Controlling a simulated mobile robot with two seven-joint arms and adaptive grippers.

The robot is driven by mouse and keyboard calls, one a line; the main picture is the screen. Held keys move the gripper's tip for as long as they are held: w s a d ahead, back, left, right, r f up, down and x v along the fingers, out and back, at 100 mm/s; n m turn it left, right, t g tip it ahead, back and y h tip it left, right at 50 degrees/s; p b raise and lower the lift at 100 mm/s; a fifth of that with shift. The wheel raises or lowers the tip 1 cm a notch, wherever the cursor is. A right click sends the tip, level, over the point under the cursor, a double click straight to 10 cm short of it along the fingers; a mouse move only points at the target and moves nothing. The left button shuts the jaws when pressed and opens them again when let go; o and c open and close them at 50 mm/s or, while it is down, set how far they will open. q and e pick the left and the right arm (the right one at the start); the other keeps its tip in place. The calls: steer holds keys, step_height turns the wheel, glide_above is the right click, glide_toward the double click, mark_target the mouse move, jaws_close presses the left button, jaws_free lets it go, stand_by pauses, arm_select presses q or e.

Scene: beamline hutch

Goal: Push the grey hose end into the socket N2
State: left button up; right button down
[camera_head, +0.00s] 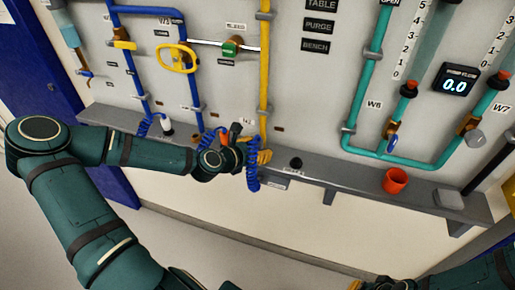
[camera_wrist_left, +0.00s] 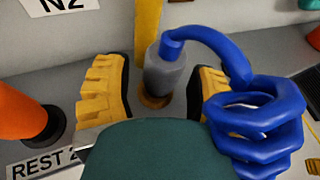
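The grey hose end (camera_wrist_left: 166,72) stands upright between the two yellow fingers of my left gripper (camera_wrist_left: 166,88) in the left wrist view. A gap shows beside the left finger, so the gripper looks open around it. A brass ring (camera_wrist_left: 154,101) shows at its foot; I cannot tell whether it belongs to the hose end or the shelf. A blue coiled hose (camera_wrist_left: 255,115) leaves its top and hangs to the right. The N2 label (camera_wrist_left: 60,6) is on the panel behind; its socket is not clearly visible. In the head view my left gripper (camera_head: 260,156) is at the shelf.
An orange cylinder (camera_wrist_left: 18,108) on a black base stands left of the gripper, near a REST 2 label (camera_wrist_left: 42,162). A yellow pipe (camera_head: 265,70) rises behind. A red-orange cup (camera_head: 395,180) stands farther right on the grey shelf (camera_head: 340,180). My right gripper is partly visible at the bottom edge.

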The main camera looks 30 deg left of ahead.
arm_select(q)
steer(key=v, duration=0.7)
steer(key=shift+s, duration=0.25)
steer(key=shift+r, duration=0.1)
